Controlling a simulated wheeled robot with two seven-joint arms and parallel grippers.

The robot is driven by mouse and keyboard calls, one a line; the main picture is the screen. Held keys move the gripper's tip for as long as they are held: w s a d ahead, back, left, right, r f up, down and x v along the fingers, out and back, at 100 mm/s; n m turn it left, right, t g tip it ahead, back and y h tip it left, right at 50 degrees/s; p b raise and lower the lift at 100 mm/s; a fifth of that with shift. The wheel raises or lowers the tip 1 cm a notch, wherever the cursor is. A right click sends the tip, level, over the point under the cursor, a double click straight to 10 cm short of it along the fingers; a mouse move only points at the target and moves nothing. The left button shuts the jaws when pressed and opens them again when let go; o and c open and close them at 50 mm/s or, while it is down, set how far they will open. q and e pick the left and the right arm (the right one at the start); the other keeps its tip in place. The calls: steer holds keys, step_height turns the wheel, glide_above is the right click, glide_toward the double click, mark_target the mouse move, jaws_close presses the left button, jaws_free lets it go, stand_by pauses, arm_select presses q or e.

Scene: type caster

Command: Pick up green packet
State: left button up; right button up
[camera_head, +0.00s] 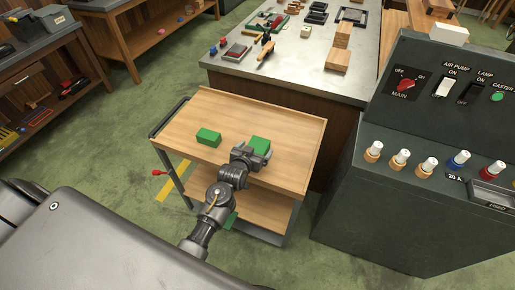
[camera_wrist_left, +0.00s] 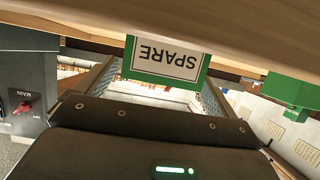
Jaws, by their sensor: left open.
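One green packet (camera_head: 208,138) lies on the left part of the wooden cart top (camera_head: 285,112). A second green packet (camera_head: 260,145) lies to its right, at my left gripper (camera_head: 255,153). In the left wrist view this packet (camera_wrist_left: 136,72) shows a white label reading SPARE, upside down, in front of the open jaws (camera_wrist_left: 155,92). The jaws are not closed on it; how deep it sits between the fingers I cannot tell. The other packet (camera_wrist_left: 288,90) shows at the right of the wrist view. My right gripper is not in view.
The cart has a raised rim and a lower shelf (camera_head: 262,212), where a small green thing (camera_head: 231,219) shows beside my arm. A dark green control cabinet (camera_head: 395,215) stands to the right. A metal-topped bench (camera_head: 300,75) with tools and blocks stands behind. The cart's top is otherwise clear.

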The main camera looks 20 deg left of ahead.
mark_target(256, 150)
arm_select(q)
steer(key=shift+w, duration=0.15)
steer(key=c, duration=1.8)
steer(key=shift+w+r, duration=0.1)
steer(key=shift+c, duration=1.1)
steer(key=shift+r, duration=0.15)
steer(key=shift+r+p, duration=0.45)
steer(key=shift+p, duration=0.2)
step_height(256, 150, up, 3)
steer(key=p, duration=0.4)
steer(key=shift+d+r, duration=0.1)
steer(key=shift+r, duration=0.1)
steer(key=s+d+r+p, duration=0.2)
steer(key=s+r+p, duration=0.1)
steer(key=s, duration=0.3)
steer(key=s+d+r+p, duration=0.3)
steer(key=s+r, duration=0.2)
steer(key=s, duration=0.2)
steer(key=shift+r, duration=0.2)
